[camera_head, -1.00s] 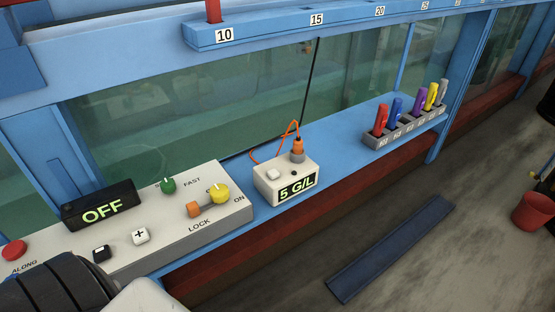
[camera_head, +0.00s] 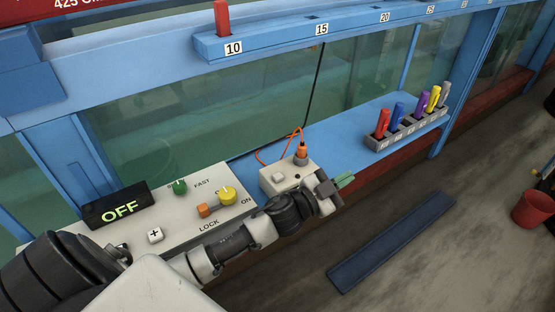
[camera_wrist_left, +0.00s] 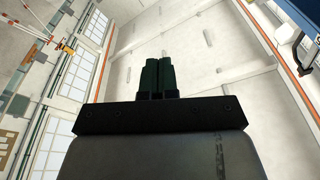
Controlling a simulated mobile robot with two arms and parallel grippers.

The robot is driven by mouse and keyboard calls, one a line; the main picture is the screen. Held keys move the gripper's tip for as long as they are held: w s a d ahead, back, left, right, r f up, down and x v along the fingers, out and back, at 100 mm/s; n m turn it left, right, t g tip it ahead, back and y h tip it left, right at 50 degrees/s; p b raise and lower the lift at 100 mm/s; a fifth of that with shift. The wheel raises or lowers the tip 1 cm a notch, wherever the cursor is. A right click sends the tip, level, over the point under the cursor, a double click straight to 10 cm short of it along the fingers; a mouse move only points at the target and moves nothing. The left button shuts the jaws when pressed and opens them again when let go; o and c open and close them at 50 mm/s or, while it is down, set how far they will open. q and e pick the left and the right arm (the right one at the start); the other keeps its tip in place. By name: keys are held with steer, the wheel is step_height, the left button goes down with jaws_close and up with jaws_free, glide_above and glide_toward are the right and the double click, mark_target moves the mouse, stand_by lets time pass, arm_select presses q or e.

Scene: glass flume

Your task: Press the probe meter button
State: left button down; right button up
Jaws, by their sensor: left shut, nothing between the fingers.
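The probe meter (camera_head: 272,182) is a small white box on the blue ledge, with an orange probe (camera_head: 302,151) and cable at its top. Its pale button (camera_head: 278,177) shows on the top face. My left arm crosses in front of the meter and hides its front display. My left gripper (camera_head: 344,181) is shut and empty, just right of the meter's front. The gap between them is hard to judge. In the left wrist view the green fingers (camera_wrist_left: 157,76) are together and point toward a wall and ceiling. My right gripper is not in view.
A rack (camera_head: 378,144) of coloured pens is farther right on the ledge. The ledge between meter and rack is clear.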

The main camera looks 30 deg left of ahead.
arm_select(q)
steer(key=s+d+r+m+g+h, duration=0.1)
steer(key=d+r+m+g+h, duration=0.25)
steer(key=r+m, duration=0.25)
steer(key=s+d+r+m+g+h, duration=0.1)
steer(key=d+r+m+g+h, duration=0.1)
steer(key=r+m+g+h, duration=0.3)
steer(key=w+a+f+m+g+y, duration=0.2)
steer(key=a+f+m+g+y, duration=0.15)
steer(key=a+g+y, duration=0.65)
steer(key=a+r+n+y, duration=0.1)
steer(key=a+y, duration=0.1)
steer(key=a, duration=0.5)
steer(key=s+a+r+n+y, duration=0.1)
steer(key=a+r+n+y, duration=0.1)
steer(key=a, duration=0.6)
steer(key=shift+s+p, duration=0.15)
steer(key=shift+p, duration=0.15)
steer(key=shift+g+y, duration=0.25)
